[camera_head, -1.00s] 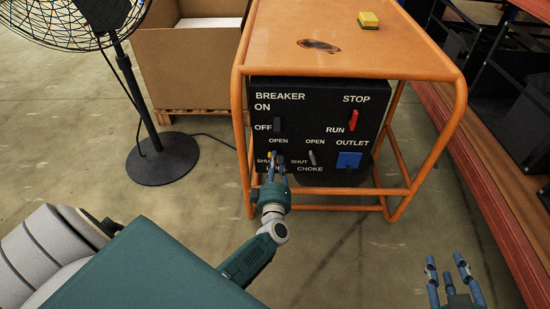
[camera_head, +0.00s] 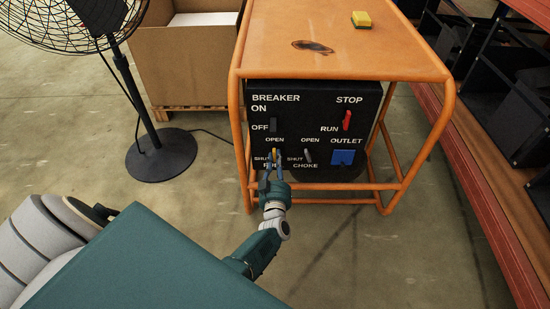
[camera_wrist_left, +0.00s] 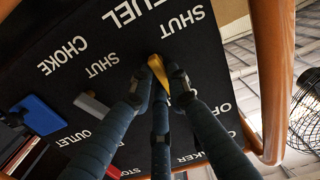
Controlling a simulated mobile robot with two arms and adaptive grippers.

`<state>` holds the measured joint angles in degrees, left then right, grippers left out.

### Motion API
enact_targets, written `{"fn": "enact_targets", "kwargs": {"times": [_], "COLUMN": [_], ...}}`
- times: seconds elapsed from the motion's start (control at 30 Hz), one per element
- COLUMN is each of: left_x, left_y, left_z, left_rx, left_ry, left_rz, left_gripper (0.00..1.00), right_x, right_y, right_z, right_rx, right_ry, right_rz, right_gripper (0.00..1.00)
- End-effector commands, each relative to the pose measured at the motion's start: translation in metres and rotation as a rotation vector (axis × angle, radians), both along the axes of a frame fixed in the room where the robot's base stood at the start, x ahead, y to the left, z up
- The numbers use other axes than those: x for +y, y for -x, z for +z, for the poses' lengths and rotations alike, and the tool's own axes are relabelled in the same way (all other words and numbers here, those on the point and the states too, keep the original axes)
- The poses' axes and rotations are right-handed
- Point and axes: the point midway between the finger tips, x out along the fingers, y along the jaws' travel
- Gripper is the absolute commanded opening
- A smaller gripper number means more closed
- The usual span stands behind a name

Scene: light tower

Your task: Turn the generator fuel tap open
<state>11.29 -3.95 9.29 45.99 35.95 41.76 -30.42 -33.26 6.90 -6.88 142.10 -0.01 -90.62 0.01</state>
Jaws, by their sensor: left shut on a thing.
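The generator (camera_head: 341,61) has an orange frame and a black control panel (camera_head: 312,115). The fuel tap (camera_head: 275,152) is a small yellow lever low on the panel's left, with OPEN above it and SHUT at its left. My left gripper (camera_head: 274,165) is at the tap. In the left wrist view its fingers (camera_wrist_left: 158,86) are closed around the yellow tap (camera_wrist_left: 156,66), hiding part of it. The lever's exact angle is hard to tell. My right gripper is not in view.
The grey choke lever (camera_head: 307,155) is close to the right of the tap, then a blue outlet (camera_head: 343,157). A red run switch (camera_head: 347,120) and dark breaker switch (camera_head: 273,124) are above. A fan (camera_head: 162,157) stands left; shelving (camera_head: 497,177) is right.

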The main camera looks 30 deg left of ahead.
Motion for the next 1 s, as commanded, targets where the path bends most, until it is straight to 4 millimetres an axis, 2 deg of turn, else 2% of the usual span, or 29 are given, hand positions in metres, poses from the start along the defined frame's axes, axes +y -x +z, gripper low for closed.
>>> {"fn": "enact_targets", "kwargs": {"times": [0.23, 0.73, 0.77, 0.83, 1.0], "left_x": [-0.0024, -0.0025, -0.0025, -0.0023, -0.0018], "left_y": [0.0007, 0.0005, 0.0005, 0.0003, -0.0002], "left_z": [-0.0024, -0.0028, -0.0029, -0.0027, -0.0015], "left_rx": [0.041, 0.050, 0.051, 0.050, 0.048], "left_ry": [-0.059, -0.075, -0.074, -0.074, -0.074], "left_rz": [-0.001, -0.001, -0.001, -0.001, -0.001], "left_gripper": [0.00, 0.00, 0.20, 0.34, 0.35], "right_x": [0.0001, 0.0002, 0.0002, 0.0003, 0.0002], "right_y": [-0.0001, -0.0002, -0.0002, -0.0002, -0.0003], "right_z": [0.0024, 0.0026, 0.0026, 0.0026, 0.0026], "right_rx": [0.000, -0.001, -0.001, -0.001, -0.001], "right_ry": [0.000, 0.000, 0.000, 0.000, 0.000], "right_rz": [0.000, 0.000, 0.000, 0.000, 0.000], "right_gripper": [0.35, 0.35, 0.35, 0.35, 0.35]}}
